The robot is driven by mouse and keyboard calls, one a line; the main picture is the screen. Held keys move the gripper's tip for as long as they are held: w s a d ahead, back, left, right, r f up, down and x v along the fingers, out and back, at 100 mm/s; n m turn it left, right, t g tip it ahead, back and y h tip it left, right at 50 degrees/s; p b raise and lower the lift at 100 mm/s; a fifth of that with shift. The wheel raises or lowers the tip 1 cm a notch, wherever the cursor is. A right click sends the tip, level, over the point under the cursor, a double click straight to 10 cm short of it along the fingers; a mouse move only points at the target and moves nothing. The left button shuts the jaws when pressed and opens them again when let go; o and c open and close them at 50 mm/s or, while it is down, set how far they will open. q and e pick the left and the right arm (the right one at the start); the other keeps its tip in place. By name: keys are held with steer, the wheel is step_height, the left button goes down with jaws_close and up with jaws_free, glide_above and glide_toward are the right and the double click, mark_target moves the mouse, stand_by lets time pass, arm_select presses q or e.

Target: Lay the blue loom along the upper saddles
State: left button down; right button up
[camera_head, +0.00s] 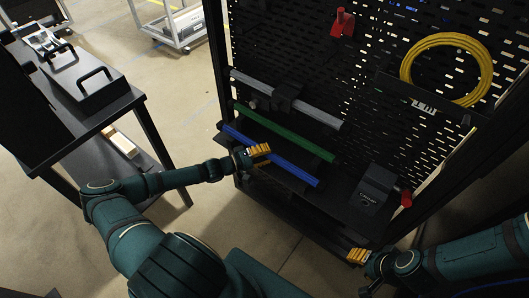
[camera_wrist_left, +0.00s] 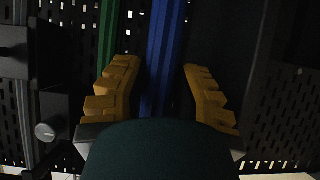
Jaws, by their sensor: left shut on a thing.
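The blue loom (camera_head: 290,170) is a long straight blue strip lying slantwise at the front of the rack, below the green loom (camera_head: 300,142). My left gripper (camera_head: 259,150) has its orange fingers at the blue loom, left of its middle. In the left wrist view the blue loom (camera_wrist_left: 166,50) runs between the two fingers, and the green loom (camera_wrist_left: 107,40) lies outside them to the left. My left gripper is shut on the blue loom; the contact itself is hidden. My right gripper (camera_head: 358,256) is low at the right, away from the looms. I cannot make out the saddles clearly.
A grey rail (camera_head: 310,112) with a black block (camera_head: 287,95) crosses above the looms. A perforated panel with a yellow cable coil (camera_head: 447,68) and a red part (camera_head: 342,22) stands behind. A black box (camera_head: 375,185) sits right. A dark bench (camera_head: 50,130) is left.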

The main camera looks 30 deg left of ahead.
arm_select(q)
steer(key=shift+r, duration=0.1)
steer(key=shift+r+p, duration=1.3)
steer(key=shift+r, duration=0.1)
steer(key=s+p, duration=0.3)
steer(key=s, duration=0.6)
steer(key=shift+s+a+p, duration=0.3)
steer(key=shift+a, duration=0.1)
